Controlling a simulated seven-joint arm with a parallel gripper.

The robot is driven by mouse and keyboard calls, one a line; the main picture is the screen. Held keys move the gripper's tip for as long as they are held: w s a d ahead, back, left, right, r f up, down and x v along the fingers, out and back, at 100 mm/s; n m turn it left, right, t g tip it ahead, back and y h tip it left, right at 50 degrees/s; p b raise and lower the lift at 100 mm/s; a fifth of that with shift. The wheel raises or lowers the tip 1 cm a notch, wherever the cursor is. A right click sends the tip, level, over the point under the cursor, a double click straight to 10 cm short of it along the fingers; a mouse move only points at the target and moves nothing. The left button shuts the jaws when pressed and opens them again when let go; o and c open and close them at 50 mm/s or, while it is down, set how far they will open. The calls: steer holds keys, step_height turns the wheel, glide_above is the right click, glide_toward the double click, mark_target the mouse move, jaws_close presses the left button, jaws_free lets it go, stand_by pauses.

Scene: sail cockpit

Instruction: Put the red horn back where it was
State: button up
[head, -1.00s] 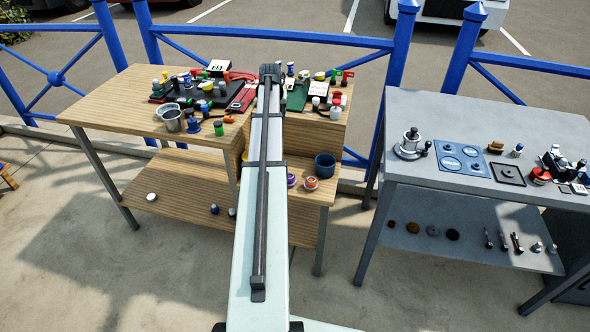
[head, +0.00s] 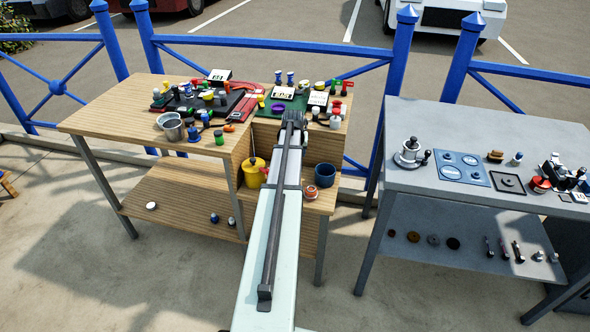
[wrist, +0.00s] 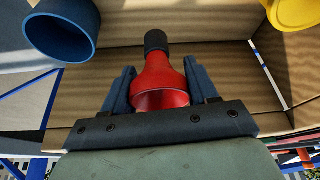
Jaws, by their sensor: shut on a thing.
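The red horn (wrist: 160,72) is between the two dark fingers of my gripper (wrist: 161,88) in the wrist view. Its flared red bell faces the palm and its black end (wrist: 156,41) points away. The gripper is shut on it. In the head view my gripper (head: 293,118) is at the front of the wooden bench's upper right part, over the step down to the lower shelf. My arm hides the horn there. I cannot tell whether the horn touches any surface.
A yellow pot (head: 254,174) and a blue cup (head: 325,174) stand on the lower wooden shelf, either side of my arm. An orange-and-white round item (head: 311,192) is near the cup. A grey table (head: 450,118) stands right.

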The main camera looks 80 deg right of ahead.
steer(key=shift+f, duration=3.75)
steer(key=shift+f, duration=0.15)
steer(key=o, duration=1.2)
steer(key=shift+o, duration=0.2)
steer(key=v, duration=1.2)
